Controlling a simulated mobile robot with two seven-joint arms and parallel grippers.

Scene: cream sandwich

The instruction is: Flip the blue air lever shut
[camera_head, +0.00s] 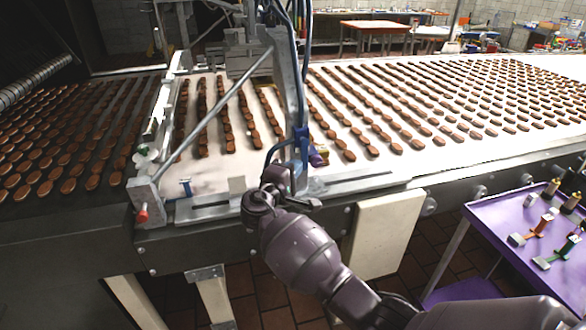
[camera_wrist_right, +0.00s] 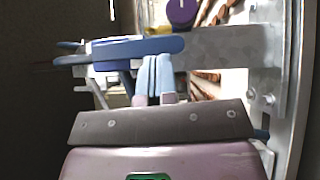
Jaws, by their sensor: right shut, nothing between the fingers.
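The blue air lever (camera_wrist_right: 125,49) lies across the upper middle of the right wrist view, its long bar nearly level in that picture. My right gripper (camera_wrist_right: 158,72) is shut and empty, its pale blue fingertips right at the lower edge of the lever near its right end. I cannot tell if they touch it. In the head view my right gripper (camera_head: 285,178) is at the front of the machine frame, at the foot of the upright post; its fingertips are hard to make out. Blue fittings (camera_head: 300,135) show on the post just above it. My left gripper is out of view.
A metal bracket plate (camera_wrist_right: 225,47) and a purple knob (camera_wrist_right: 182,12) are close by the lever. Blue hoses (camera_head: 303,60) hang along the post. The conveyor (camera_head: 410,165) carries rows of brown biscuits behind. A purple cart (camera_head: 500,225) with small tools stands at the right.

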